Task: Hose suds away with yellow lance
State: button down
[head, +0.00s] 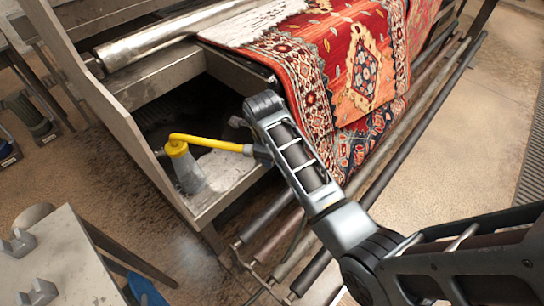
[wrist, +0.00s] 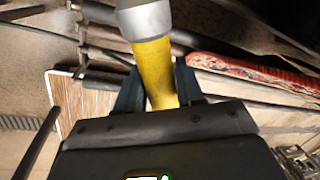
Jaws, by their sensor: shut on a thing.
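The yellow lance (head: 212,143) shows left of my arm, over the corner of the metal frame. Its yellow shaft runs left from my gripper (head: 251,150) to a bend, below which is a grey cone-shaped part (head: 188,172). I cannot tell whether the cone touches the metal ledge. In the wrist view my gripper (wrist: 160,95) is shut on the yellow shaft (wrist: 156,70), which ends in a grey piece (wrist: 145,18) at the top. The red patterned rug (head: 330,65) drapes over the frame behind my arm. A whitish, suds-like patch (head: 250,22) covers its far left part.
The metal washing frame (head: 130,130) has a steel roller (head: 165,37) at the back and dark rails (head: 425,130) along its front. A grey table (head: 50,265) with small metal blocks stands at lower left. Bare floor (head: 470,130) lies to the right.

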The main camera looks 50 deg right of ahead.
jog(key=shift+w+r+b, duration=0.1)
jog(key=shift+w+b, duration=0.65)
jog(key=shift+w, duration=1.45)
jog(key=shift+w, duration=0.1)
